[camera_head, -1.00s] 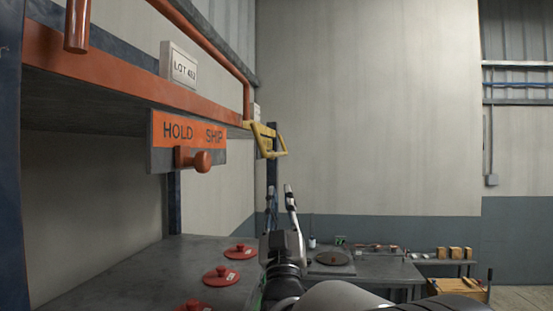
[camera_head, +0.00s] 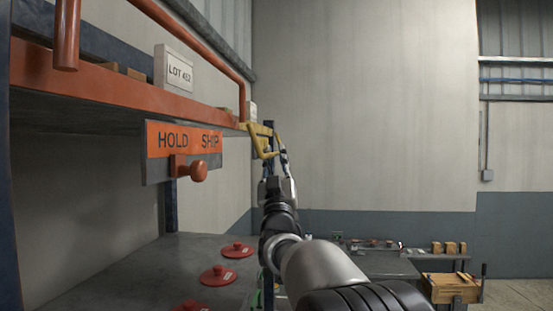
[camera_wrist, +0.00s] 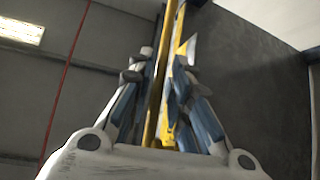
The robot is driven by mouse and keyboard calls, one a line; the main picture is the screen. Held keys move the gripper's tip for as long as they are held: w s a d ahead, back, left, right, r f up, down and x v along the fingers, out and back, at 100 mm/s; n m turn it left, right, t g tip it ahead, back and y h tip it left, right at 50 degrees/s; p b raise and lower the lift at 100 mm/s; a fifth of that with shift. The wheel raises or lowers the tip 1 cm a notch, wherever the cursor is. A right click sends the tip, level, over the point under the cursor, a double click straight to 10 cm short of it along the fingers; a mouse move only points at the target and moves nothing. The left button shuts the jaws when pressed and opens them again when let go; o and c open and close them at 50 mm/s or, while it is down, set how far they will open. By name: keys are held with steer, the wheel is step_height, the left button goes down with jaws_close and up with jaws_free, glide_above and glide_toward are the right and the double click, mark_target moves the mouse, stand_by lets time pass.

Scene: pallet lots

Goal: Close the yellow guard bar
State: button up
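The yellow guard bar (camera_head: 262,143) is at the right end of the orange shelf beam, with its looped handle hanging at an angle. My gripper (camera_head: 275,148) is raised to it from below, and its fingers overlap the handle in the head view. In the wrist view the yellow bar (camera_wrist: 155,100) runs lengthwise between the two fingers of my gripper (camera_wrist: 168,70). The fingers stand apart with gaps beside the bar, so the gripper looks open. Whether a finger touches the bar cannot be told.
An orange HOLD/SHIP sign (camera_head: 183,140) with an orange knob (camera_head: 199,171) hangs left of my gripper. A LOT 452 card (camera_head: 174,69) stands on the shelf. Red discs (camera_head: 218,276) lie on the grey table below. A wooden crate (camera_head: 450,288) is at the lower right.

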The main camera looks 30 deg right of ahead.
jaws_close()
stand_by(0.4)
steer(key=shift+d+y, duration=0.1)
steer(key=shift+y, duration=0.2)
